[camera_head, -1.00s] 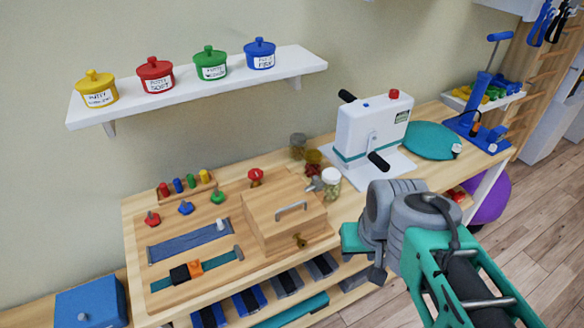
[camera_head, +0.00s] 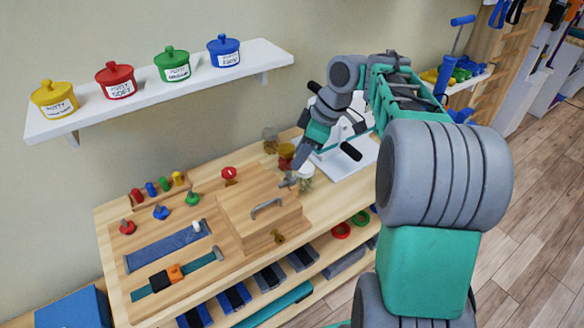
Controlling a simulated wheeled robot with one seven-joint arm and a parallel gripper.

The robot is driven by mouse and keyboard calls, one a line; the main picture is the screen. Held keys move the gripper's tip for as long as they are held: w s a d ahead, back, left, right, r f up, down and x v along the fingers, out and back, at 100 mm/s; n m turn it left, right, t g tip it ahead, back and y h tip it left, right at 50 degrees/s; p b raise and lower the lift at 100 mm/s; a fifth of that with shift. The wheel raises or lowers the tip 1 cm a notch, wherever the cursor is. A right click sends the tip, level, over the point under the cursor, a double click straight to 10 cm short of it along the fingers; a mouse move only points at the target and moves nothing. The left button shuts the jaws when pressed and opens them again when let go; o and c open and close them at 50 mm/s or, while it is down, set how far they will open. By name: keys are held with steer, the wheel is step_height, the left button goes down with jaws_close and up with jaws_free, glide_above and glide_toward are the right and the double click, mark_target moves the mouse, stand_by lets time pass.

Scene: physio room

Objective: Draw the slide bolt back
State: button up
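The wooden practice board on the bench carries a wooden box (camera_head: 240,222) with a grey handle (camera_head: 267,208) on its lid and a brass fitting (camera_head: 278,237) on its front. A small grey metal part (camera_head: 288,183) shows at the box's back right corner. It may be the slide bolt, but it is too small to be sure. My gripper (camera_head: 298,168) points down and left, just above and beside this part. Whether it touches the part, and whether its fingers are open or shut, I cannot tell.
A white machine (camera_head: 345,160) stands behind my arm. A shelf (camera_head: 160,92) with coloured pots hangs above. A blue strip (camera_head: 165,247) and a buckle strap (camera_head: 178,274) lie left of the box.

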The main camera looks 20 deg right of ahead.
mark_target(289, 173)
steer(key=x, duration=0.6)
steer(key=shift+c, duration=0.6)
jaws_close()
stand_by(0.6)
